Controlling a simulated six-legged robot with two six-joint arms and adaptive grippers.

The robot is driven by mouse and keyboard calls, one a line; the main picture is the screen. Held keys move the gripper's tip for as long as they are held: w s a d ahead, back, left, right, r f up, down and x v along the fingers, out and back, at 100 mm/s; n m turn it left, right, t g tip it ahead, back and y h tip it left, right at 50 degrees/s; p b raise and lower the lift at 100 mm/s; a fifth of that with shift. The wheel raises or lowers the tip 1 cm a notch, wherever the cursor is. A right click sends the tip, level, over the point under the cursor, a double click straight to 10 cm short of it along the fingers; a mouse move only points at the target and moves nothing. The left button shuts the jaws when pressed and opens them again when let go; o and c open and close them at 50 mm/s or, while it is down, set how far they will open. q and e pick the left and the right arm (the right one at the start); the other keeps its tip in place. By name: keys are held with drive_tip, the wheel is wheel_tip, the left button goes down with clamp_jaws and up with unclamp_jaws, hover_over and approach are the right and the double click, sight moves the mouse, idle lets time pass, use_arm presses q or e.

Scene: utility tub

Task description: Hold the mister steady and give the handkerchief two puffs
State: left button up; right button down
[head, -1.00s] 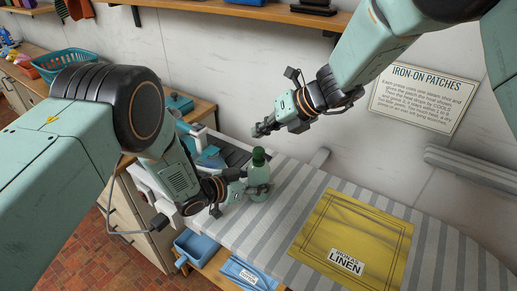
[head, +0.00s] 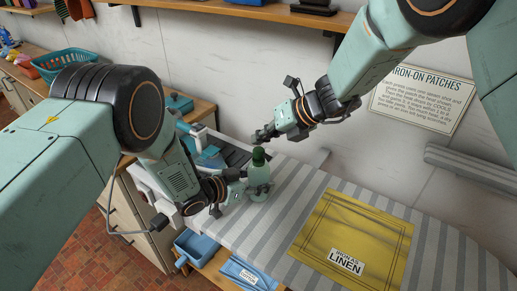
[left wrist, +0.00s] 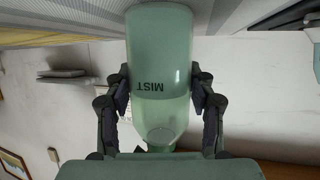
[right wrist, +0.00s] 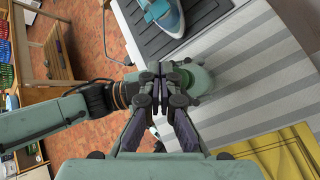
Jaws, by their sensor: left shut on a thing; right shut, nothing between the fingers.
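The mister (head: 258,181) is a pale green bottle with a dark green top, standing on the striped ironing board. In the left wrist view the mister (left wrist: 160,70) reads "MIST", upside down in the picture. My left gripper (head: 240,185) is shut on its sides. My right gripper (head: 262,135) is shut and empty, just above and behind the mister's top; in the right wrist view its closed fingertips (right wrist: 163,72) partly cover the mister (right wrist: 197,80). The yellow handkerchief (head: 375,228) lies flat on the board to the right, with a label reading "LINEN".
An iron (head: 212,157) rests on a dark pad (head: 235,157) at the board's left end. A blue bin (head: 195,245) and a blue cloth (head: 248,274) are below the board's front edge. The striped board (head: 290,185) is clear between mister and handkerchief.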

sight(262, 150)
drive_tip(key=shift+f, duration=0.2)
idle(0.6)
drive_tip(key=shift+f, duration=0.25)
drive_tip(key=shift+f, duration=0.7)
idle(0.9)
idle(0.4)
drive_tip(key=shift+r, duration=1.1)
drive_tip(key=shift+r, duration=2.55)
